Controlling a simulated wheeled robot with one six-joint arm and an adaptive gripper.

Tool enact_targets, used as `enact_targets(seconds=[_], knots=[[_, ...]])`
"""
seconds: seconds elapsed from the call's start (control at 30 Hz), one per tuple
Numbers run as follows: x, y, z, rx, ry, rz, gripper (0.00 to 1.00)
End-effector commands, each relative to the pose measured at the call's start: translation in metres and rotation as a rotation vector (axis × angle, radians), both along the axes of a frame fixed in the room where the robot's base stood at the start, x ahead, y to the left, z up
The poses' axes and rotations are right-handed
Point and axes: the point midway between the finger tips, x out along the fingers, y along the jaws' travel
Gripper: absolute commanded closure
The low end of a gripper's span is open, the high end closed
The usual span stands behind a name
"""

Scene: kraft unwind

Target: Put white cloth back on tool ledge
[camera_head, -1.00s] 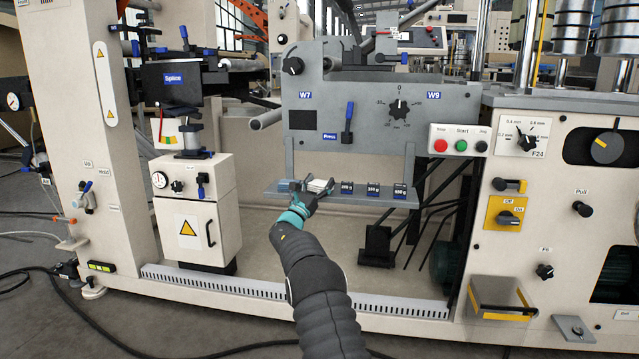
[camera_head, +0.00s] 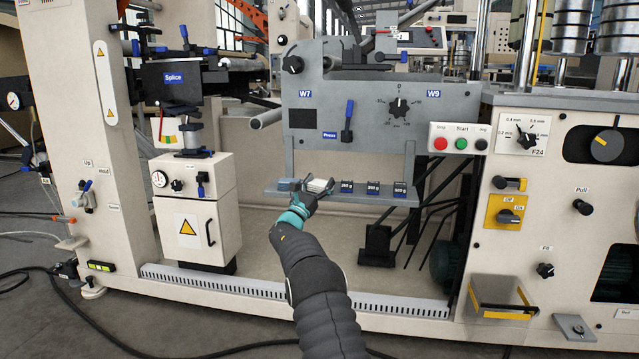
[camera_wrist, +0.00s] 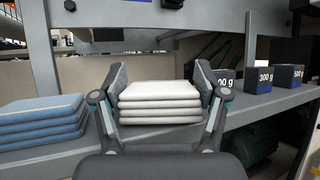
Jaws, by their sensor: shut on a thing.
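The white cloth (camera_wrist: 160,101) is a folded stack of several layers between the two fingers of my gripper (camera_wrist: 160,85) in the wrist view. In the head view the white cloth (camera_head: 319,186) shows just above my gripper (camera_head: 305,198), at the grey tool ledge (camera_head: 370,199). My gripper is shut on the cloth's sides. The cloth looks level and sits at the ledge's height; whether its underside touches the ledge (camera_wrist: 250,108) cannot be told. A folded blue cloth (camera_wrist: 38,122) lies on the ledge to the left, also in the head view (camera_head: 288,185).
Black weight blocks stand on the ledge to the right, one marked 300 g (camera_wrist: 259,79) and one marked 500 g (camera_wrist: 290,76); a nearer one (camera_wrist: 224,78) is partly behind my finger. A grey panel (camera_head: 345,110) with knobs rises above the ledge.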

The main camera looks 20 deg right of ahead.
Motion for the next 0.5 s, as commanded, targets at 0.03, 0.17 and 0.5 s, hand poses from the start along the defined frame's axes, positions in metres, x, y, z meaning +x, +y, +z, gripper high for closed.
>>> enact_targets(seconds=[0.03,0.17,0.5], knots=[[0.0025,-0.0012,-0.0189,0.008,0.027,-0.001,0.61],[0.0025,-0.0014,-0.0191,0.009,0.028,-0.001,0.25],[0.0029,-0.0009,-0.0197,0.01,0.03,0.001,0.0]])
